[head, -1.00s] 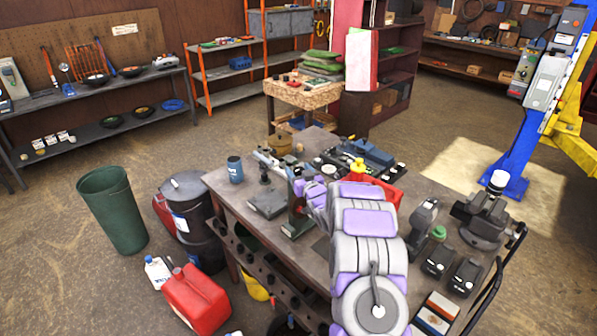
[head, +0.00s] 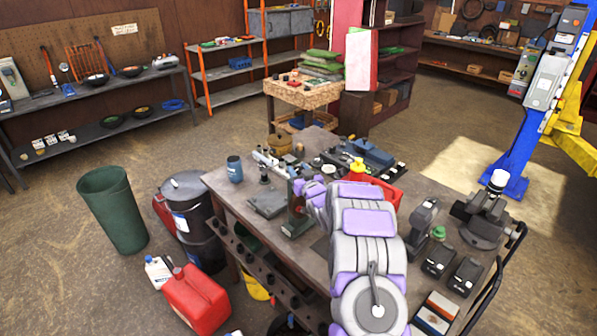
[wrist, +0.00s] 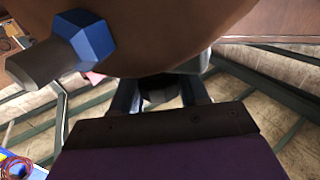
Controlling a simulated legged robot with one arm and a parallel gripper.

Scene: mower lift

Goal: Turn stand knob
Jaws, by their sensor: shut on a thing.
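A stand with an upright green post and a flat base (head: 299,226) stands on the workbench (head: 232,208). My gripper (head: 300,191) is at this post, at the end of my purple and grey arm. In the wrist view, my two dark fingers (wrist: 162,92) close on both sides of a small dark rounded piece (wrist: 160,99), which looks like the stand's knob. Most of the knob is hidden by my gripper and arm in the head view. A large brown rounded body with a blue hex nut (wrist: 88,42) and a grey shaft fills the top of the wrist view.
A second flat-based stand (head: 267,203) is close on the left, with a blue cup (head: 235,168) beyond it. A red tray (head: 383,189), a green-topped item (head: 438,234) and black batteries (head: 465,274) are to the right. A blue lift post (head: 510,165) stands beyond the bench.

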